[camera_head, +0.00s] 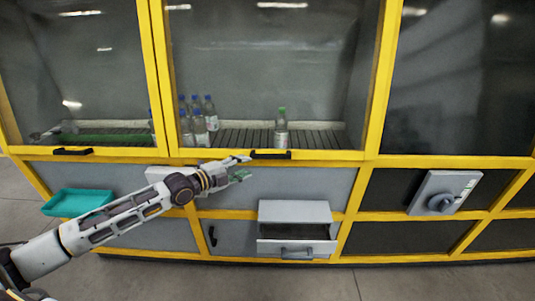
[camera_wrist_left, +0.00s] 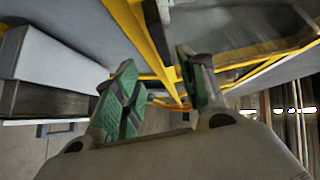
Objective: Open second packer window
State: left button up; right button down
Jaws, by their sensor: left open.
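The second packer window (camera_head: 270,65) is a large glass pane in a yellow frame in the middle of the head view. It looks shut, with its lower edge against the yellow cross rail. Its black bar handle (camera_head: 270,154) sits on that lower edge. My left gripper (camera_head: 246,167) is open and empty just left of and slightly below the handle, apparently not touching it. In the left wrist view the two green-padded fingers (camera_wrist_left: 156,88) are spread apart with nothing between them. My right gripper is not in view.
Another window (camera_head: 80,60) with its own black handle (camera_head: 73,151) is at left. Bottles (camera_head: 199,125) stand on the conveyor behind the glass. Below are a teal tray (camera_head: 78,203), a grey drawer box (camera_head: 294,212) and a grey switch panel (camera_head: 443,193). Floor in front is clear.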

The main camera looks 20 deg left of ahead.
aim_at(269, 157)
pick_arm(q)
jog(key=shift+d+r+p+x, duration=0.15)
jog(key=shift+p+x, duration=0.15)
jog(key=shift+x, duration=1.6)
jog(key=shift+d+r+p+x, duration=0.1)
jog(key=shift+p+x, duration=0.15)
jog(key=shift+x, duration=3.25)
jog(key=shift+p+x, duration=0.45)
jog(key=shift+x, duration=0.95)
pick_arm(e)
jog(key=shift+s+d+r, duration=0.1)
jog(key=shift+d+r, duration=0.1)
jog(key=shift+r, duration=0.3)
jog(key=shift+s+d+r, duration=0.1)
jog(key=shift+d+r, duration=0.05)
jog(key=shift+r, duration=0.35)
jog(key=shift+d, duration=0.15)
pick_arm(q)
jog(key=shift+f, duration=0.1)
grip_shut()
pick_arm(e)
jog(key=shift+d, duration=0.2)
